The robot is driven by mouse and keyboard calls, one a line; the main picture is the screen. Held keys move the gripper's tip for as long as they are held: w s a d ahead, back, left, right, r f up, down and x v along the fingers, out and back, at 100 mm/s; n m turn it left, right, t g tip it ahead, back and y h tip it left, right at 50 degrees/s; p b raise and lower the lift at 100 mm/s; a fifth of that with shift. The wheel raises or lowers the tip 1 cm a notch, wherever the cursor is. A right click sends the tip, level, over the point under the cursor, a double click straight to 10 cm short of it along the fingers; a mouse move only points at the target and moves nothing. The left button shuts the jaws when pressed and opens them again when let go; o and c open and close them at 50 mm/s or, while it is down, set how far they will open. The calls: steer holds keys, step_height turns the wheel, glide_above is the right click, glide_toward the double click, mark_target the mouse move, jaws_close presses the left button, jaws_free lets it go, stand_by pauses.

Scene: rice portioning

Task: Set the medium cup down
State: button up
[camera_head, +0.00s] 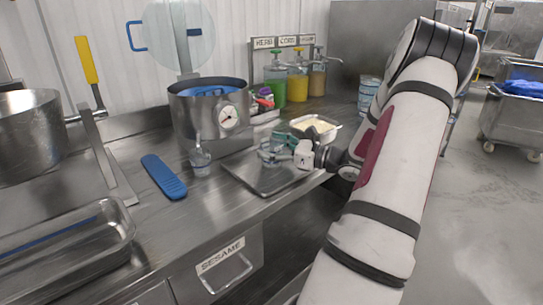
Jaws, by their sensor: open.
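My gripper (281,147) reaches in from the right over a flat metal tray (243,174) on the steel counter. Its dark greenish fingers are open around or right beside a small clear-grey cup (267,157), likely the medium cup. The cup appears upright on or just above the tray; the fingers partly hide it, and I cannot tell whether they touch it. Another small cup (200,161) with a handle or utensil sticking up stands on the counter to the left of the tray.
A blue spoon rest or handle (163,177) lies left of the tray. A large pot with a dial (207,119) stands behind. A white container with pale contents (316,128) and pump bottles (298,84) are at the back right. The counter's front edge is close to the tray.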

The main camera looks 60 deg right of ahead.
steer(key=c, duration=1.3)
